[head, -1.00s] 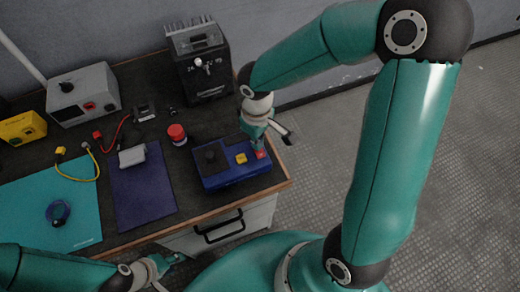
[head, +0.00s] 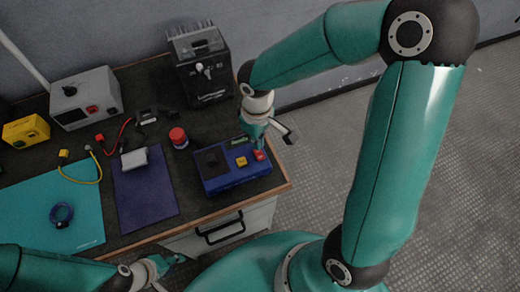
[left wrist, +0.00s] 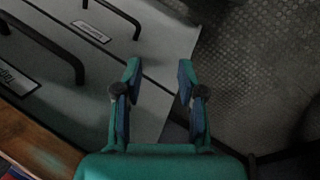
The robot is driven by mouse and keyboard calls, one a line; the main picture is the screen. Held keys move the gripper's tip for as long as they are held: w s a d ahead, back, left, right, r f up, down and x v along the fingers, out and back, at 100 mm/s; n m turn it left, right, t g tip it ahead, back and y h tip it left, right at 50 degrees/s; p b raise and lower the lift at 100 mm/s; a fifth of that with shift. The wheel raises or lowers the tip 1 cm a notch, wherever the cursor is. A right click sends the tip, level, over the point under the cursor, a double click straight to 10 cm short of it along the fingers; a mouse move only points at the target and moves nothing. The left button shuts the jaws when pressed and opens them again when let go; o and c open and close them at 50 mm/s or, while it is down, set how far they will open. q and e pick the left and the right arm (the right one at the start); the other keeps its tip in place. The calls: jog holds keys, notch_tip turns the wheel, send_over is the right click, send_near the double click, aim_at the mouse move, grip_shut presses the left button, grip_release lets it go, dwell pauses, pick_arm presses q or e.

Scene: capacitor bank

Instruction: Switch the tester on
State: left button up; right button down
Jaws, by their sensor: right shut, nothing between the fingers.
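The tester appears to be the blue box (head: 236,179) at the table's front right corner. It has a black square part (head: 211,159), a yellow button (head: 241,161), a red switch (head: 259,155) and a small green lit display (head: 239,141) at its back. My right gripper (head: 258,146) is shut and empty, pointing down right at the red switch; I cannot tell if it touches. My left gripper (head: 172,261) is off the table's front edge; in the left wrist view (left wrist: 158,75) its fingers are apart with nothing between them, above the drawers.
A black device with levers (head: 201,70) stands behind the tester. A grey box (head: 88,98) and a yellow meter (head: 26,131) stand further left. Floor is open right.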

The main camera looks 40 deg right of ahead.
jog(key=shift+r+p, duration=1.4)
jog(key=shift+r, duration=0.75)
